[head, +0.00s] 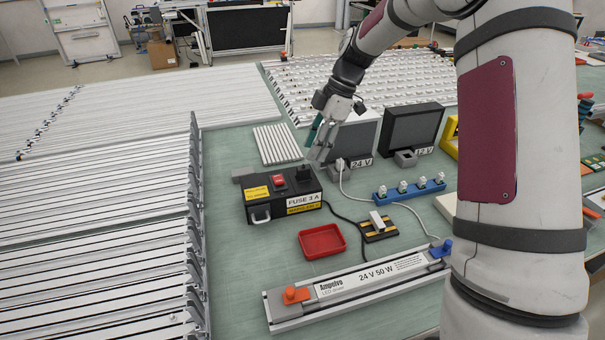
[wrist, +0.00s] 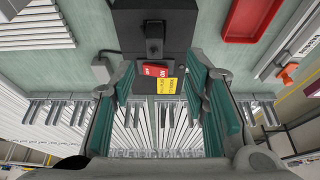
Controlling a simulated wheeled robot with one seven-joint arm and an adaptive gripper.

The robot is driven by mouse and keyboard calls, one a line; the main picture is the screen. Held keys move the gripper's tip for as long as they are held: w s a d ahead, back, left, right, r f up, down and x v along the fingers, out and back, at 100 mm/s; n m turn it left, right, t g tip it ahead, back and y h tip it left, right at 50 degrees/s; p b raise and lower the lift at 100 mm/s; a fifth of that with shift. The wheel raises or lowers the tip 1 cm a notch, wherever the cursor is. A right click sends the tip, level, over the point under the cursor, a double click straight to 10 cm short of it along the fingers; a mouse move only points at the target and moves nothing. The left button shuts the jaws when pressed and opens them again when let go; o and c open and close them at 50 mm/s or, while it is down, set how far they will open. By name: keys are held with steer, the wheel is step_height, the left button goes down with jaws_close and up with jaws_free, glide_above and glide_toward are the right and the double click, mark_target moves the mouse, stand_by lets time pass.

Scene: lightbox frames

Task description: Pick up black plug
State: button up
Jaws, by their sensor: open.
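The black plug (head: 303,173) stands upright on the right part of the black fuse box (head: 262,209), which has a red switch and yellow labels. In the wrist view the plug (wrist: 154,40) shows on the box (wrist: 185,22), beyond the fingertips and roughly centred between them. My gripper (head: 317,148) is open and empty, above and slightly right of the plug in the head view. In the wrist view its teal-padded fingers (wrist: 160,72) are spread apart, with the red switch and yellow label visible between them. I see no contact with the plug.
A red tray (head: 322,241) lies in front of the box. Behind it stand a 24 V display unit (head: 357,139) and a 12 V one (head: 412,128). A blue socket strip (head: 409,190) and an LED bar (head: 365,279) lie to the right and front. Cables cross the mat.

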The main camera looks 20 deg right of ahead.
mark_target(304, 166)
steer(key=shift+w+p+x, duration=0.15)
steer(key=shift+p+x, duration=0.1)
steer(key=shift+x, duration=1.65)
steer(key=shift+w+p+x, duration=0.2)
steer(key=shift+x, duration=1.7)
jaws_close()
